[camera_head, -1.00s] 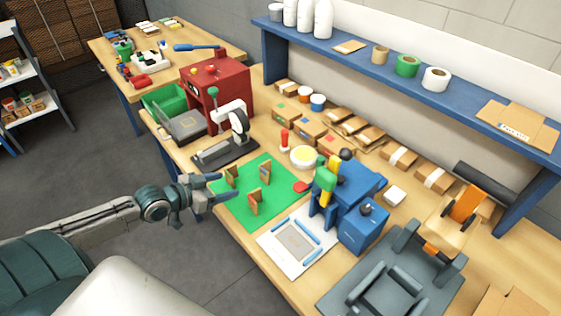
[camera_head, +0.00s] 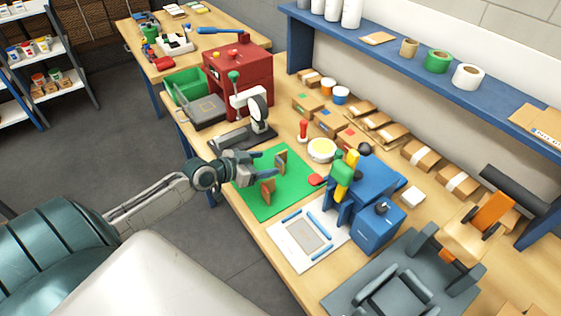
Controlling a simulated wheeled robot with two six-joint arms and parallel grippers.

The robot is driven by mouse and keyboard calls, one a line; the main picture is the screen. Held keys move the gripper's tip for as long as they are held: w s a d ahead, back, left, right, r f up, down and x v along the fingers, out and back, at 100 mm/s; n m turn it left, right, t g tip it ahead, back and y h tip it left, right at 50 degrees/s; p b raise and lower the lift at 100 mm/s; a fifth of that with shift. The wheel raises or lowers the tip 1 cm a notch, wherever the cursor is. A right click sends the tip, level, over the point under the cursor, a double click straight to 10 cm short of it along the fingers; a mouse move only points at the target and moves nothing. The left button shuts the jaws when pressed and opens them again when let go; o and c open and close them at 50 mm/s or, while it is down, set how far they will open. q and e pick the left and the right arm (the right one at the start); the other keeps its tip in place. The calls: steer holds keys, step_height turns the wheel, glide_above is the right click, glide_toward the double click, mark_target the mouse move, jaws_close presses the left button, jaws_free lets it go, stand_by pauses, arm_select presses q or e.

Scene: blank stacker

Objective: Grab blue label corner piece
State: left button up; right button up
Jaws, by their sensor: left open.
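Small brown corner pieces stand upright on a green mat (camera_head: 288,190). One corner piece (camera_head: 281,161) is at the mat's back right, just beyond my fingertips, and another (camera_head: 267,190) is nearer the front. I cannot make out a blue label on either. A third piece, seen earlier at the mat's left, is now hidden behind my left gripper. My left gripper (camera_head: 261,166) is open over the mat's left part, its fingers pointing right. Nothing shows clearly between the fingers. My right gripper is out of view.
A black-based press (camera_head: 240,137) stands behind the mat, and a blue machine (camera_head: 365,193) stands to its right. A white board (camera_head: 287,252) lies in front.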

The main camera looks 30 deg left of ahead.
mark_target(279, 160)
arm_select(q)
steer(key=x, duration=0.1)
steer(key=p+x, duration=0.1)
steer(key=x, duration=0.1)
steer(key=shift+w+r, duration=0.15)
steer(key=shift+r, duration=0.05)
steer(key=shift+w+d+f, duration=0.25)
steer(key=shift+w+f, duration=0.05)
steer(key=shift+w, duration=0.1)
steer(key=shift+c, duration=0.3)
steer(key=c, duration=1)
